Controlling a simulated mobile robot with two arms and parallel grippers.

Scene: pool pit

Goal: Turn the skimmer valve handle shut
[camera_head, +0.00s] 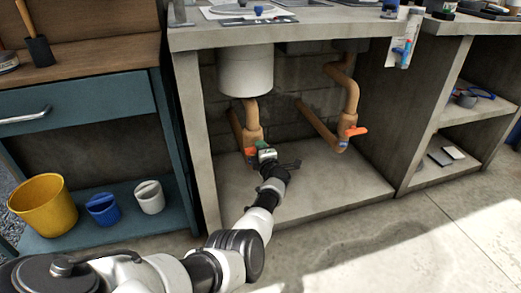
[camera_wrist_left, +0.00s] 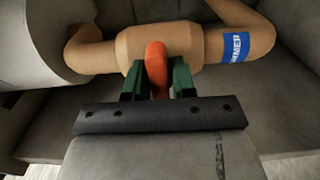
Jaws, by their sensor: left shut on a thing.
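The skimmer valve is on the left brown pipe (camera_head: 252,118) under the counter. Its orange handle (camera_wrist_left: 156,62) stands up across the pipe's line in the left wrist view, and in the head view it shows only as a small orange-red bit (camera_head: 250,151) beside the gripper. A blue label ending in "MMER" (camera_wrist_left: 235,47) is on the pipe. My left gripper (camera_wrist_left: 158,82) is shut on the handle, one green finger on each side. In the head view the gripper (camera_head: 262,153) reaches in low under the counter. My right gripper is not in view.
A second pipe (camera_head: 350,95) with another orange handle (camera_head: 355,131) is to the right. A white cylinder (camera_head: 245,72) hangs above the left valve. Concrete side walls (camera_head: 196,140) bound the bay. Its floor (camera_head: 330,185) is clear. A yellow bucket (camera_head: 43,203) stands at left.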

